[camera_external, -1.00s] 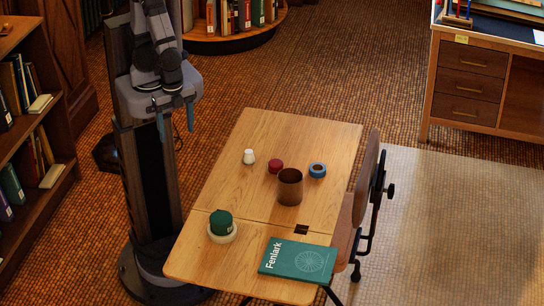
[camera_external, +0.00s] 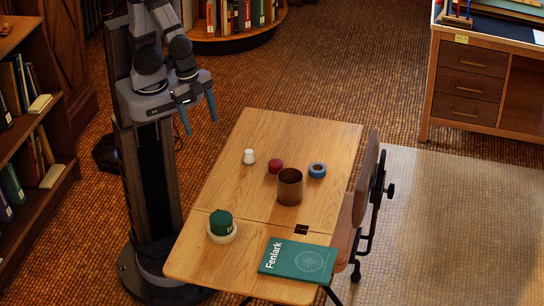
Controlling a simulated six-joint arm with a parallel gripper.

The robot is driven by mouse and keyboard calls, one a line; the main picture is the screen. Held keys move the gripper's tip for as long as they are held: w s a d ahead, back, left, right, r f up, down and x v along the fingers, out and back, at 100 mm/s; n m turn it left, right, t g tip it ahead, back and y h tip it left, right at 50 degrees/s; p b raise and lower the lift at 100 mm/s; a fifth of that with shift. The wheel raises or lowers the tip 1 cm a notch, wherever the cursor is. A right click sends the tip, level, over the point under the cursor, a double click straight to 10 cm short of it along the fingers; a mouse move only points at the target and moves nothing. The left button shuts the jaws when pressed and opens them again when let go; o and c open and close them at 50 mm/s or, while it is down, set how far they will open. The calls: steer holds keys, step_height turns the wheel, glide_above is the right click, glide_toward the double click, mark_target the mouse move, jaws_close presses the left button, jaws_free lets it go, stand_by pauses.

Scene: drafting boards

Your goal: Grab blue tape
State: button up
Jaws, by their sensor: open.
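The blue tape (camera_external: 317,170) is a small roll with a pale centre. It lies on the wooden table (camera_external: 225,268), near the right edge of the far half. My gripper (camera_external: 200,120) is open and empty, with two blue fingers pointing down. It hangs above and to the left of the table, well apart from the tape.
A brown cup (camera_external: 290,187) stands just left and in front of the tape. A dark red round object (camera_external: 275,166) and a small white object (camera_external: 248,157) are farther left. A green object on a cream ring (camera_external: 222,225) and a Fenlark book (camera_external: 298,260) are nearer. A chair (camera_external: 366,180) stands at the right edge.

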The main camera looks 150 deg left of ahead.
steer(key=w+a+r+n+t+y+b, duration=0.15)
steer(key=w+a+t+b, duration=0.3)
steer(key=a, duration=1.25)
steer(key=w+a+r+n+t+y+b, duration=0.1)
steer(key=w+a+r+t+y+b, duration=0.25)
steer(key=a, duration=1.25)
steer(key=s+a+f+m+t+h+b, duration=0.1)
steer(key=s+a+f+t+h+b, duration=0.15)
steer(key=s+f, duration=0.25)
glide_toward(313, 165)
steer(key=shift+w+a+t+h, duration=0.3)
steer(key=shift+w+a, duration=0.35)
steer(key=shift+w, duration=0.35)
steer(key=shift+f, duration=0.35)
steer(key=shift+d+p+x, duration=0.1)
steer(key=shift+p+x, duration=0.05)
steer(key=shift+x, duration=1.3)
steer(key=shift+d+p+x, duration=0.15)
steer(key=shift+x, duration=2.15)
steer(key=c, duration=1.1)
